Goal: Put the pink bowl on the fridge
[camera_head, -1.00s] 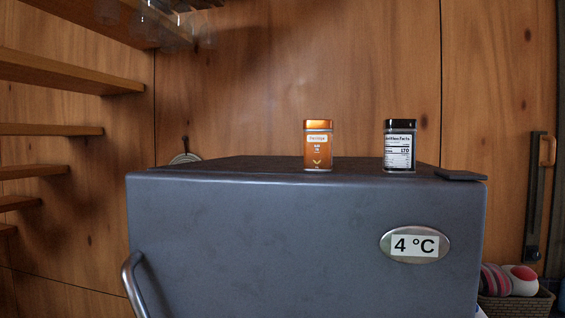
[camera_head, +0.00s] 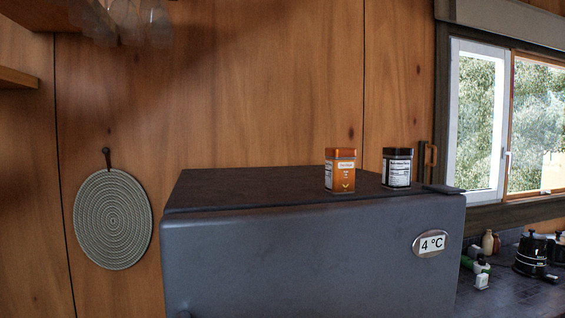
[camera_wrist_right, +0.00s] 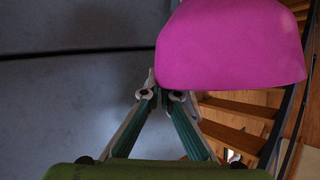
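The dark grey fridge (camera_head: 310,262) stands in the middle of the head view, its flat top (camera_head: 255,187) visible and a 4 °C badge on its front. In the right wrist view, the pink bowl (camera_wrist_right: 230,45) is at the fingertips of my right gripper (camera_wrist_right: 160,88). The fingers are close together and look shut on the bowl's edge; the bowl hides part of one fingertip. A blue-grey surface with a seam, likely the fridge front (camera_wrist_right: 65,105), is left of the bowl. Neither gripper shows in the head view, and my left gripper is out of sight.
An orange tin (camera_head: 340,172) and a dark jar (camera_head: 397,168) stand on the right part of the fridge top, near a flat dark piece (camera_head: 443,189). The left part is bare. A round woven mat (camera_head: 113,219) hangs left. A counter with a black pot (camera_head: 531,254) is right.

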